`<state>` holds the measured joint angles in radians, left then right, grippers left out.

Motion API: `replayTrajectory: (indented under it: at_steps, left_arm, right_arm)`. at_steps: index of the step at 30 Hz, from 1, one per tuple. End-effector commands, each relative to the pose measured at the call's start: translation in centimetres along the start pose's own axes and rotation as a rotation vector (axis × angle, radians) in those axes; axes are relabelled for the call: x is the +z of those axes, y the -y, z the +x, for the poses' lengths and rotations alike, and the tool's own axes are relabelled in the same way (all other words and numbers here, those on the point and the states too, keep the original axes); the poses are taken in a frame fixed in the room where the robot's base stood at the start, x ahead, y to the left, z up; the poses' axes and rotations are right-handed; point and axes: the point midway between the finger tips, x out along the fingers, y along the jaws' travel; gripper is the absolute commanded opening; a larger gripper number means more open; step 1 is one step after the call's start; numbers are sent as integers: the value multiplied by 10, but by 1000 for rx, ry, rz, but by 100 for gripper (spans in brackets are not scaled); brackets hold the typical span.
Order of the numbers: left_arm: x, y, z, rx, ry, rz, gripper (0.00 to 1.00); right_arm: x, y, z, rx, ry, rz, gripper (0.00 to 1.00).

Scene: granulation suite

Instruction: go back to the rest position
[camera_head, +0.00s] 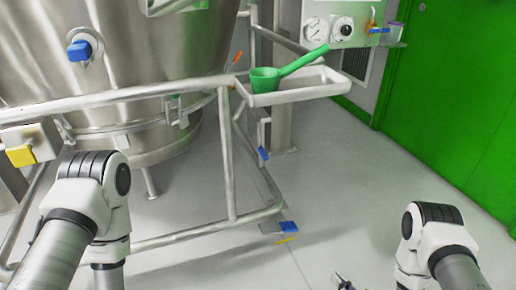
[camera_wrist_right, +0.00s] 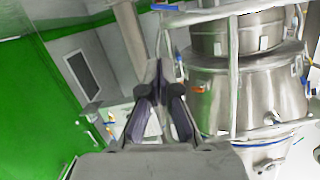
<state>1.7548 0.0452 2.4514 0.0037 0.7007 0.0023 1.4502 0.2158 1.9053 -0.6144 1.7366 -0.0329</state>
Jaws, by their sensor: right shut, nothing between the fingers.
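My right gripper (camera_head: 342,281) shows only as a small dark tip at the bottom edge of the head view, over the grey floor. In the right wrist view it (camera_wrist_right: 158,85) is shut, with its dark fingers meeting and nothing between them. My right arm is bent at the lower right of the head view. My left arm stands at the lower left, in front of the steel vessel's frame, and its gripper is below the picture.
A steel vessel (camera_head: 130,50) stands in a tubular frame (camera_head: 228,150) at left. A white tray (camera_head: 300,94) on the frame holds a green scoop (camera_head: 302,63). A gauge panel (camera_head: 335,24) is behind, a green door (camera_head: 450,90) at right.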

Motion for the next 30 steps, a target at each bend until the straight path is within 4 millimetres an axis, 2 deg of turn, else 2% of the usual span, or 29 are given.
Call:
replayTrajectory:
  at_steps: [1,6,9,12,14,17,20,25,30]
  left_arm:
    - [-2,0,-10,0,-5,-1,58]
    - [-1,0,-27,0,-2,0,58]
    - [-1,0,-47,0,-1,1,58]
    - [0,-1,-68,0,0,2,58]
    - [0,-1,-78,0,1,4,58]
    - [0,-1,-90,0,2,5,58]
    - [1,-1,-98,1,3,7,58]
    - [1,-2,-98,1,4,9,58]
    - [1,-2,-98,1,5,10,58]
  right_arm:
    - [-16,4,3,-7,-11,-6,0]
    - [-54,18,9,-27,-33,-15,0]
    - [-84,32,7,-17,0,-16,0]
    - [-100,45,-4,25,126,-12,0]
    - [-99,50,-17,65,239,-5,0]
    - [-87,56,-49,135,446,14,0]
    - [-72,61,-91,210,655,41,0]
    - [-39,69,-166,323,973,105,0]
    - [-17,81,-242,428,1273,199,0]
